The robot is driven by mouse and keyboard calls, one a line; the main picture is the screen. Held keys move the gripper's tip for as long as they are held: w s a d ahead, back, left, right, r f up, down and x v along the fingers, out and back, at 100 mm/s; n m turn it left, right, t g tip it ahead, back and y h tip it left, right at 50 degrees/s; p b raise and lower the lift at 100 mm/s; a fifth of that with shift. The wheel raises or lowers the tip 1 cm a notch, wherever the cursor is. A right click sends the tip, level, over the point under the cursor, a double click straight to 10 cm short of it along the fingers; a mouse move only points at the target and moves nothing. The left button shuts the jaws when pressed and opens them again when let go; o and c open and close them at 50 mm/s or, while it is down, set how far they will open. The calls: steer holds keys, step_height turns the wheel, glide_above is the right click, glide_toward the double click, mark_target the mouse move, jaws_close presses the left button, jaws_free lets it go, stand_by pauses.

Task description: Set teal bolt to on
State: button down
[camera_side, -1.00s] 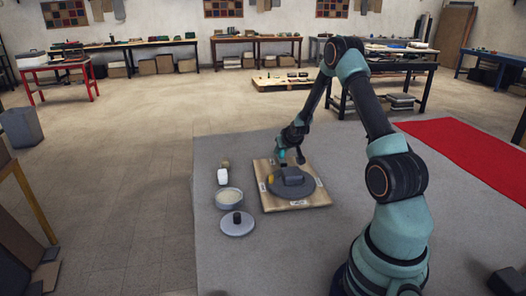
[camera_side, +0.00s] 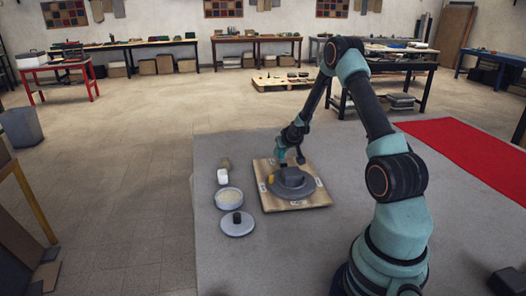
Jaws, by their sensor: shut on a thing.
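A wooden board (camera_side: 312,199) lies on the grey mat, with small white labels near its edges. On it sits a round dark grey disc (camera_side: 304,189) with a dark grey block (camera_side: 289,176) on top and a small yellow piece (camera_side: 271,179) at its left. My gripper (camera_side: 291,164) points down at the far side of the block. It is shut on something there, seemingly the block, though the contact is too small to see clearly. I cannot make out a separate teal bolt; the gripper's own teal parts are close by.
Left of the board stand a white bowl (camera_side: 228,207) with pale contents, a grey lid (camera_side: 237,229) with a dark knob, and a small white item (camera_side: 223,176). The grey mat (camera_side: 290,250) is clear in front. A red carpet (camera_side: 475,155) lies at right.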

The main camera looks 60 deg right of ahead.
stand_by(0.3)
steer(key=shift+s+a, duration=0.9)
steer(key=shift+a, duration=0.2)
steer(key=c, duration=0.7)
jaws_free()
steer(key=shift+o, duration=0.2)
steer(key=v, duration=1.2)
steer(key=shift+s+r, duration=0.1)
